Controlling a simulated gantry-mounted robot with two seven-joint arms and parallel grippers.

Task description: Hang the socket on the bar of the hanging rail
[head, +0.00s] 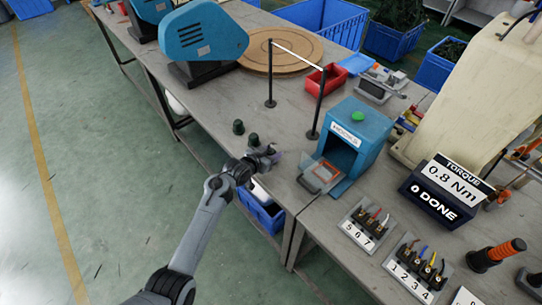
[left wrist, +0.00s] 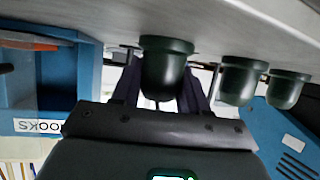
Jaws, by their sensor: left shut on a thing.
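The hanging rail has two black posts and a pale bar (head: 297,55) across their tops. It stands on the bench, beyond my left gripper (head: 272,156) in the head view; the bar is empty. My left gripper is shut on a dark green socket (left wrist: 166,68), which sits between the dark fingers in the left wrist view. In the head view this socket is hidden by the gripper. Whether it touches the bench is unclear. Two more green sockets (head: 238,127) (head: 253,140) stand beside the gripper, and also show in the left wrist view (left wrist: 240,80). My right gripper is out of view.
A blue box with a green button (head: 358,116) stands right of the gripper, with a small grey-and-orange tray (head: 321,174) before it. A red bin (head: 327,79) and round wooden board (head: 265,52) lie near the rail. Bench between sockets and rail is clear.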

